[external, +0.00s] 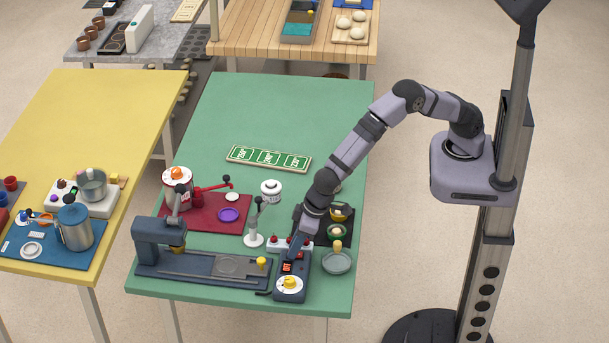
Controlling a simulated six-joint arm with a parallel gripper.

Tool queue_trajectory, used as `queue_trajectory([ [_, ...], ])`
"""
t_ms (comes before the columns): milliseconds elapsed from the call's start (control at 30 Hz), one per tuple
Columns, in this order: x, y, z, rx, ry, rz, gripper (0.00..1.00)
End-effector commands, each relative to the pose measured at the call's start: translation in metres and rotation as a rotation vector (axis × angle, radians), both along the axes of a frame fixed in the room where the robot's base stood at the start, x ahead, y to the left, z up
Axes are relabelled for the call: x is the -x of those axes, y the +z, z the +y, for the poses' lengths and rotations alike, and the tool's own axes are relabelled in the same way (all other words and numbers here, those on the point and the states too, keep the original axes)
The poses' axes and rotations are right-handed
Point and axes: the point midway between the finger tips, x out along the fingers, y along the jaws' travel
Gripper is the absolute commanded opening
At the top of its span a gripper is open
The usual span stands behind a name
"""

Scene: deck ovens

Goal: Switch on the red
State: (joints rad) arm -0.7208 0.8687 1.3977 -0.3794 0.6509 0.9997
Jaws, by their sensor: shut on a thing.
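A low white panel (274,247) with small red parts (275,239) stands near the front of the green table. My gripper (297,246) reaches down over the right part of this panel. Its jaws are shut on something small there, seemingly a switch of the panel. The jaws and my wrist hide most of it, so its colour and position cannot be told.
A dark press (160,245) is at left, a white-topped stand (270,190) behind. Bowls (337,262) are close at right. The green table's back is mostly clear.

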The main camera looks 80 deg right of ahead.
Motion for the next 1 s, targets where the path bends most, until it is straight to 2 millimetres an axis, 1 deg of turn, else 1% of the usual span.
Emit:
queue_trajectory([
  [33,-0.003,0.007,-0.002,0.001,-0.007,0.023,0.0],
  [67,-0.003,0.007,-0.002,0.002,-0.007,0.04,0.0],
  [400,-0.011,0.0,-0.002,-0.001,-0.008,0.208,0.0],
  [600,-0.013,-0.002,-0.001,-0.003,-0.007,0.279,0.0],
  [1000,-0.012,0.0,-0.001,-0.004,-0.001,0.312,0.0],
])
